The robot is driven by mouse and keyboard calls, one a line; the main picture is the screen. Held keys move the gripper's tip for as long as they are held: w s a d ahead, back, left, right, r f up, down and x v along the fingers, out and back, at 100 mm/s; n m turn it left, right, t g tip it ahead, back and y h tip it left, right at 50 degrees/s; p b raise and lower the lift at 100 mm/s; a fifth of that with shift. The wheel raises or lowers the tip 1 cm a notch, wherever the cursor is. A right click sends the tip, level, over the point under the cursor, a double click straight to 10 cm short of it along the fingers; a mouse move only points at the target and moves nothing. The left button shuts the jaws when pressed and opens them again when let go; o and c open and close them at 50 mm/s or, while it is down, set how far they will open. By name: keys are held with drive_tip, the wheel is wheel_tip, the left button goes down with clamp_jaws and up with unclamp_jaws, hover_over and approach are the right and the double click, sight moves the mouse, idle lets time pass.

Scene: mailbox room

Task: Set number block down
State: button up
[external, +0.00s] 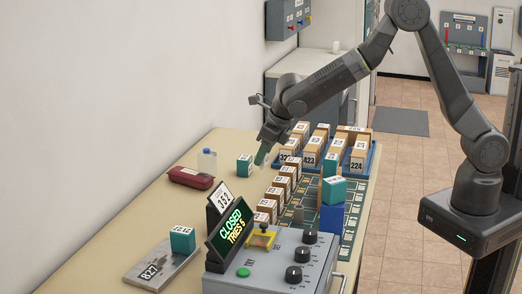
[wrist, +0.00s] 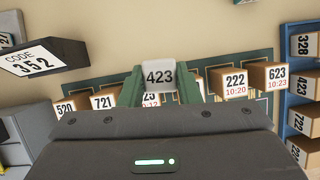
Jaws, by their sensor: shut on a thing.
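My gripper (external: 263,158) reaches down over the table, left of the rows of small boxes. In the wrist view its two green fingers (wrist: 158,84) are shut on a pale grey number block (wrist: 159,73) marked 423. The block's label faces the camera. Behind the block lies a green-edged board (wrist: 258,57) with labelled brown boxes, among them 222 (wrist: 231,84) and 623 (wrist: 266,78). The fingers and my wrist housing hide part of the row, and the gap under the block cannot be judged.
A sign reading CLOSED (external: 231,230) and a code card 352 (external: 223,200) stand near a knobbed control box (external: 265,262). Teal cubes (external: 245,165) stand about. A blue tray (external: 370,160) of boxes is at the back right. The table's left side is mostly clear.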

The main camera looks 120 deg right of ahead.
drive_tip(key=w+d+m+p, duration=0.1)
drive_tip(key=w+d, duration=0.1)
drive_tip(key=d, duration=0.7)
drive_tip(key=w+d+m+p, duration=0.1)
drive_tip(key=w+d, duration=0.2)
drive_tip(key=d, duration=0.6)
drive_tip(key=shift+m+g+h, duration=0.3)
drive_tip(key=shift+m+g, duration=0.2)
drive_tip(key=shift+m, duration=0.3)
drive_tip(key=s+d+f, duration=0.2)
drive_tip(key=d, duration=0.3)
drive_tip(key=s+d+f, duration=0.1)
drive_tip(key=d+f, duration=0.1)
drive_tip(key=d, duration=0.3)
drive_tip(key=s+d+f, duration=0.2)
drive_tip(key=d, duration=0.3)
drive_tip(key=shift+s+d+f, duration=0.35)
drive_tip(key=shift+d, duration=0.05)
drive_tip(key=shift+f+b, duration=1.6)
drive_tip(key=shift+f, duration=0.55)
drive_tip(key=shift+f, duration=0.2)
drive_tip(key=o, duration=1)
drive_tip(key=shift+r, duration=0.1)
